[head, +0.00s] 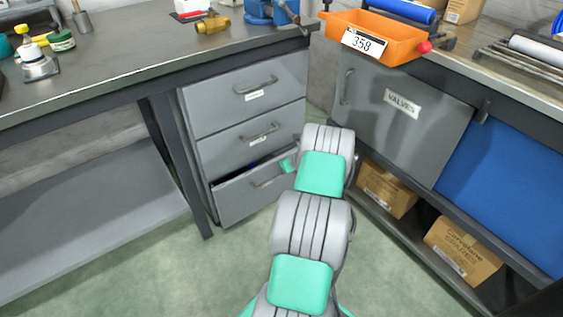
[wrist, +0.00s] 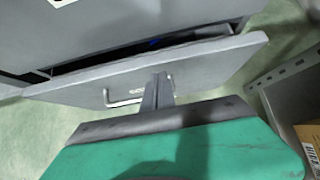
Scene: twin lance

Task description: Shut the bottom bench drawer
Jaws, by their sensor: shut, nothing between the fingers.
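The bottom bench drawer (head: 240,198) is the lowest of three grey drawers under the left bench. It stands partly open, with a dark gap above its front. In the wrist view its front (wrist: 205,70) and bar handle (wrist: 120,98) show, with something blue inside the gap. My gripper (wrist: 160,80) is shut and empty, its fingertips at the drawer front beside the right part of the handle. I cannot tell whether they touch it. In the head view my arm hides the right end of the drawer and most of the gripper.
The middle drawer (head: 255,139) and top drawer (head: 225,95) look shut. At right stands a grey cabinet door labelled VALVES (head: 390,125), above a low shelf with cardboard boxes (head: 462,250). An orange bin (head: 375,30) sits on the right bench. Green floor (head: 180,275) is clear in front.

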